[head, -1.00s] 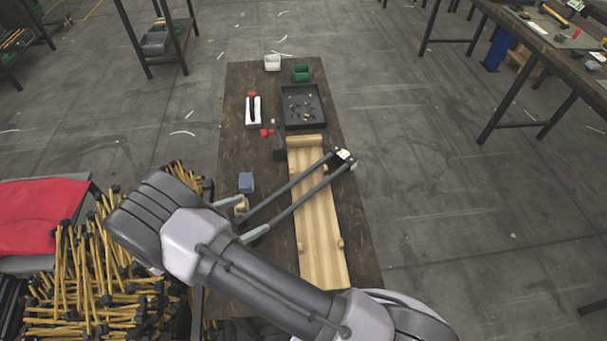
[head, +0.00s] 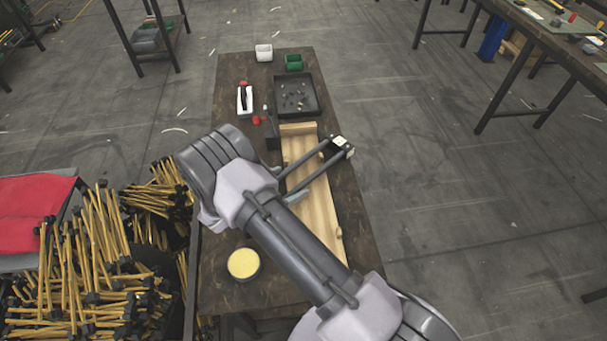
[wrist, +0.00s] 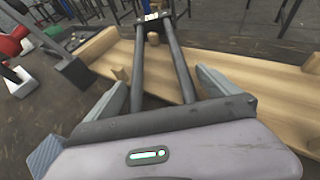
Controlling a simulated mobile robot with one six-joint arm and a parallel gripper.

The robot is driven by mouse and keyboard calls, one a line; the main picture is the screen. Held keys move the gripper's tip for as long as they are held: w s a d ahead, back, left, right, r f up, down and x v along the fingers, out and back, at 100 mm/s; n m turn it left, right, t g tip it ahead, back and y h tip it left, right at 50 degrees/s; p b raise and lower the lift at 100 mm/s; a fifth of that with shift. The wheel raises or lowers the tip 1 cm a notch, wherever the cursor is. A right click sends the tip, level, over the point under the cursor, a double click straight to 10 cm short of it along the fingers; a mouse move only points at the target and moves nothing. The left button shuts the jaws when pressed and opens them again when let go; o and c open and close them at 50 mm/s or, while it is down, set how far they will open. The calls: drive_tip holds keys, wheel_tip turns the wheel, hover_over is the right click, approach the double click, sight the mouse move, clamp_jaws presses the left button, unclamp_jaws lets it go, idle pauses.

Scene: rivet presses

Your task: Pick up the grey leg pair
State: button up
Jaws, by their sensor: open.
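The grey leg pair (head: 322,158) is two dark parallel rods joined by a pale block at the far right end. It lies across the wooden fixture board (head: 318,208), with the joined end past the board's right edge. My gripper (head: 288,183) is open at the pair's near left end. In the wrist view, both rods (wrist: 178,65) run between the spread fingers of my gripper (wrist: 162,80). A gap shows between each finger and the rods. The near rod ends are hidden behind my gripper body.
A black tray of small parts (head: 278,109), a white bin (head: 263,53) and a green bin (head: 293,62) stand at the table's far end. A dark upright tool (head: 271,138) stands left of the board. A yellow-topped tin (head: 243,263) is near the left edge.

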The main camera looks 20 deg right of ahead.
drive_tip(key=c, duration=1.8)
